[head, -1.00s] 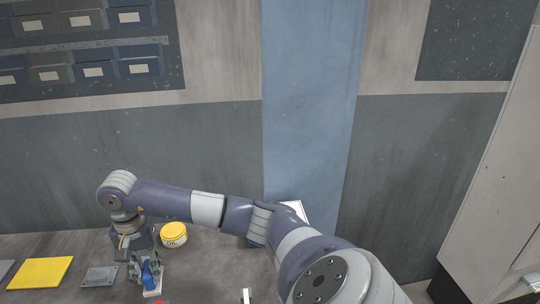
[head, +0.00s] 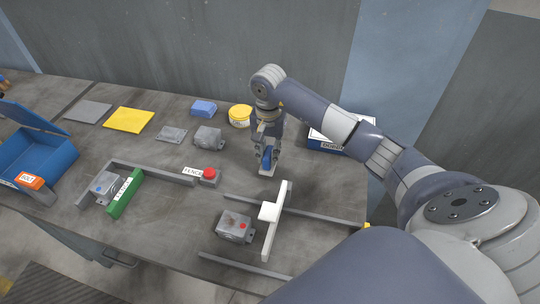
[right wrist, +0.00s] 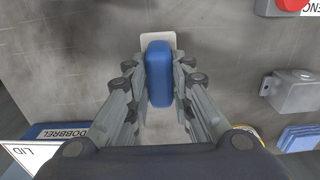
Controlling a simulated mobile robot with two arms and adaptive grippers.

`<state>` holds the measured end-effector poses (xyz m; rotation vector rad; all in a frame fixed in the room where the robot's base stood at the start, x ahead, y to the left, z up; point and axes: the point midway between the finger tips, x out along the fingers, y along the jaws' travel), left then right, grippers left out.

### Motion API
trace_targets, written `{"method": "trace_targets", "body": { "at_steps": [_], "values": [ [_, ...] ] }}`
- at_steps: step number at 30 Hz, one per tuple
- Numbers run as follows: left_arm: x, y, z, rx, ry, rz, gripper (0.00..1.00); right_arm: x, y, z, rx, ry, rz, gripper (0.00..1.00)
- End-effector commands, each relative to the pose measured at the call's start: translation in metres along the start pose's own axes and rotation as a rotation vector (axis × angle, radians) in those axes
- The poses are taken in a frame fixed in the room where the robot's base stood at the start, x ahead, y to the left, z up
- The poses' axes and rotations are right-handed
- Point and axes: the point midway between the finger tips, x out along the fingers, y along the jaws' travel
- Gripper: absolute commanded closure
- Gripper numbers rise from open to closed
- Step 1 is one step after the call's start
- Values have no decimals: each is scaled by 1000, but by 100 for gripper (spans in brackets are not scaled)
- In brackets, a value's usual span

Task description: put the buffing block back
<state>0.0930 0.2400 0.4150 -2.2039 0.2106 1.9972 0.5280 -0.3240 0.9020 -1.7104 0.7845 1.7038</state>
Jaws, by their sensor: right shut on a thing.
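My right gripper (head: 267,154) points down at the table, in front of the yellow-lidded tub. It is shut on a blue block, taken to be the buffing block (right wrist: 158,72), which sits upright between the fingers in the right wrist view. A pale rectangular patch (right wrist: 158,38) shows under and beyond the block; it also shows below the fingers in the head view (head: 267,173). I cannot tell whether the block touches it. My left gripper is not in view.
Near the gripper are a yellow tub (head: 240,114), a grey casting (head: 209,136), blue pads (head: 203,107) and a blue-and-white box (head: 325,143). A white T-shaped piece (head: 271,225) and grey rails (head: 245,267) lie in front. A red button (head: 209,172) stands left.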

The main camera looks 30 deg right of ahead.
Motion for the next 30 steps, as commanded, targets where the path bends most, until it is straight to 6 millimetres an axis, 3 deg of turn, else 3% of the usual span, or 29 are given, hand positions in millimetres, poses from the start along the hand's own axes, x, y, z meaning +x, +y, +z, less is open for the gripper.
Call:
{"method": "trace_targets", "body": {
  "at_steps": [7,18,19,21,30],
  "values": [
    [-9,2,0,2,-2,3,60,31,1,1,1,-2,2,100],
    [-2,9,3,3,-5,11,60,38,1,0,1,2,1,100],
    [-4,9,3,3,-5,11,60,37,1,0,1,1,1,74],
    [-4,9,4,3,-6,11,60,36,1,0,1,1,1,59],
    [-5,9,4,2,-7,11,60,36,1,0,0,0,1,59]
  ]
}}
